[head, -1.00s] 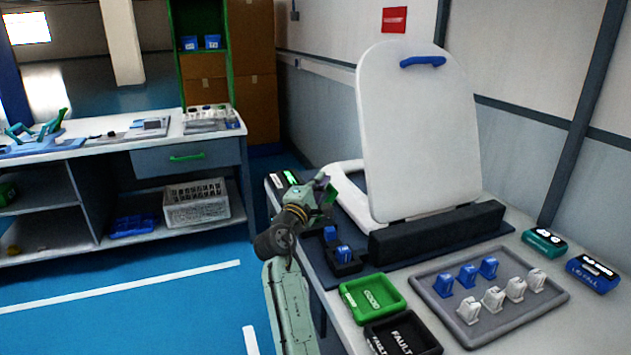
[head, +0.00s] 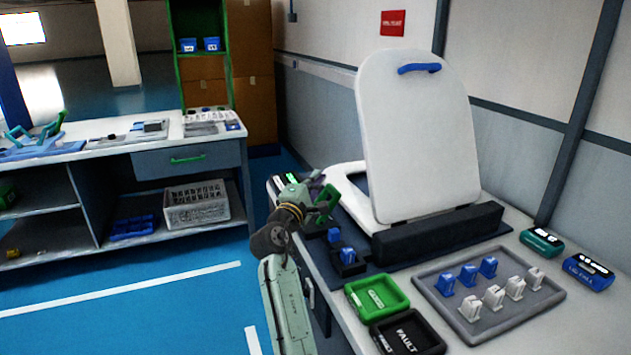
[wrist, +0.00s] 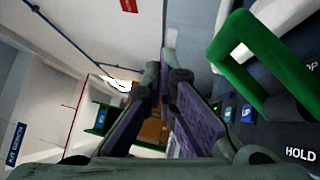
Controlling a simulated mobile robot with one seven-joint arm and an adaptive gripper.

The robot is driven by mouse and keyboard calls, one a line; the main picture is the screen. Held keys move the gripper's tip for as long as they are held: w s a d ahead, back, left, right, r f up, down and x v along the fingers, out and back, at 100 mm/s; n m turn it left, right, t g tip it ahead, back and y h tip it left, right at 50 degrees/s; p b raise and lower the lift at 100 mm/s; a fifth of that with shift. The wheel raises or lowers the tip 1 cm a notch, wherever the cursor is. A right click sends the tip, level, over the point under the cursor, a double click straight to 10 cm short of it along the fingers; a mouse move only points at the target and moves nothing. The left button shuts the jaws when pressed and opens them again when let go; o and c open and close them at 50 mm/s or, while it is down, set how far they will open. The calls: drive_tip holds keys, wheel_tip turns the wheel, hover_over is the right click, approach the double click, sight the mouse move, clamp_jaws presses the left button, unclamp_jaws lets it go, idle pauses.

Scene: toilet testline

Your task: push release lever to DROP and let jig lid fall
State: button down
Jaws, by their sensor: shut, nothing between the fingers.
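The jig lid (head: 415,140) is a tall white toilet-lid panel with a blue handle (head: 420,68) at its top. It stands upright, leaning back slightly, behind a black block. The green release lever (head: 328,203) is a loop-shaped handle at the left of the jig, partly hidden by my arm. In the wrist view the green lever (wrist: 225,62) is large at the right, beside the fingers. A HOLD label and part of another label ending in OP show near it. My gripper (wrist: 163,75) is shut and empty, left of the lever; contact cannot be told.
A green tray (head: 376,297), a black FAULT tray (head: 408,334) and a grey tray (head: 530,308) with several blue and white parts lie in front of the jig. Teal (head: 541,242) and blue (head: 588,272) boxes are at the right. A wall stands behind.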

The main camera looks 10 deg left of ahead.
drive_tip(key=s+a+r+b, duration=0.1)
drive_tip(key=s+r, duration=0.3)
drive_tip(key=s, duration=0.5)
drive_tip(key=shift+s+a+r+b, duration=0.25)
drive_tip(key=shift+r+b, duration=0.05)
drive_tip(key=shift+b, duration=0.4)
